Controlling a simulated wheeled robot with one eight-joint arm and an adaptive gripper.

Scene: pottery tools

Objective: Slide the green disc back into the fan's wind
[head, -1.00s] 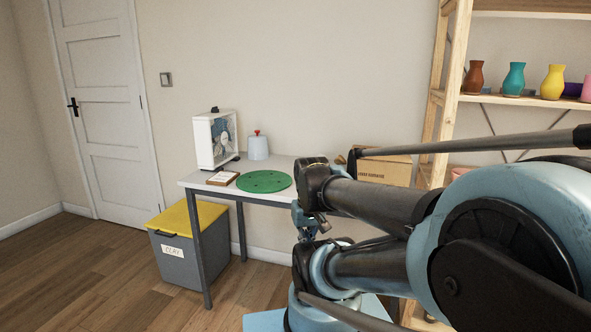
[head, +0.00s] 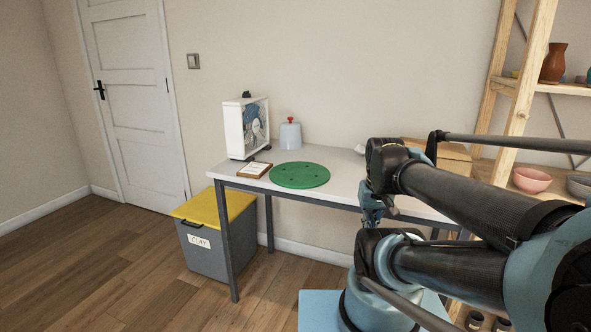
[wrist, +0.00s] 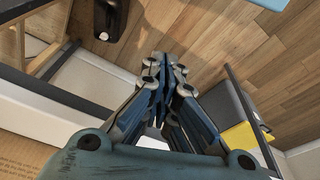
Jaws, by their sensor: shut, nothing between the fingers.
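The green disc (head: 300,175) lies flat on the white table (head: 345,166), right of the middle of its left half, with small dark holes in it. The fan (head: 246,128), a white box with a blue-grey face turned to the right, stands on the table's back left, apart from the disc. My gripper (wrist: 165,62) is shut and empty in the wrist view, hanging over the floor with the fingers together. In the head view my arm is folded at the right, in front of the table's right part; the gripper (head: 372,205) is small there, away from the disc.
A pale blue canister with a red knob (head: 290,134) stands behind the disc. A yellow-lidded clay bin (head: 217,230) is under the table's left end. A cardboard box (head: 450,160) and wooden shelf stand right.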

